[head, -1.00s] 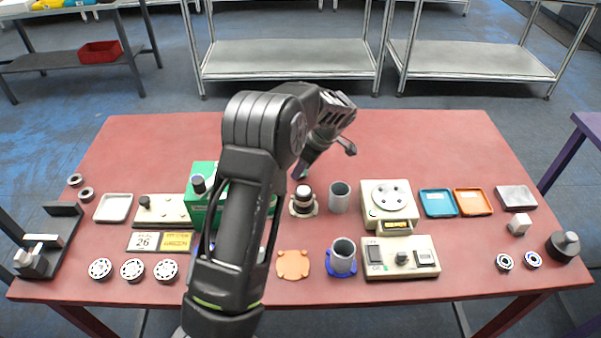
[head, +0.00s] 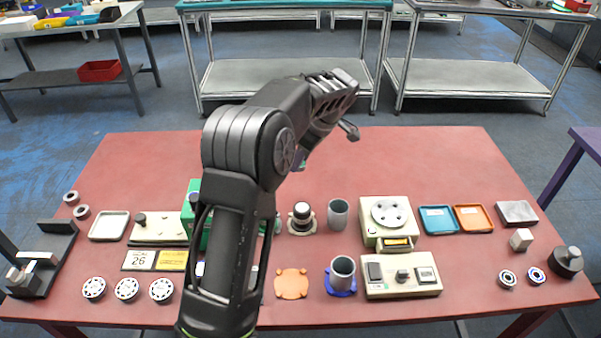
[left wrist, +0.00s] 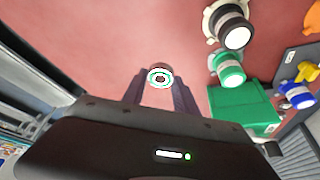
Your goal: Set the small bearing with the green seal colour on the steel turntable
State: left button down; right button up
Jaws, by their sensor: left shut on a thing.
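A small bearing (left wrist: 160,77) with a green ring around its dark bore sits between the fingertips of my left gripper (left wrist: 159,90) in the left wrist view, off the table. In the head view my left arm hides most of that gripper, and the bearing cannot be made out clearly. A pale disc with several dark holes, which looks like the turntable (head: 391,213), lies on a beige box right of centre. It is bare and stands to the right of my left gripper. My right gripper is out of view.
Grey cups (head: 338,213), a black-and-white cylinder (head: 301,217) and a beige switch box (head: 402,275) stand near the turntable. Blue (head: 437,219) and orange (head: 474,218) trays lie right of it. Several bearings (head: 127,289) lie front left. The back of the red table (head: 430,155) is clear.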

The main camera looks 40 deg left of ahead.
pick_arm(q)
jog(key=shift+r, duration=0.4)
jog(key=shift+a, duration=0.1)
dwell(0.4)
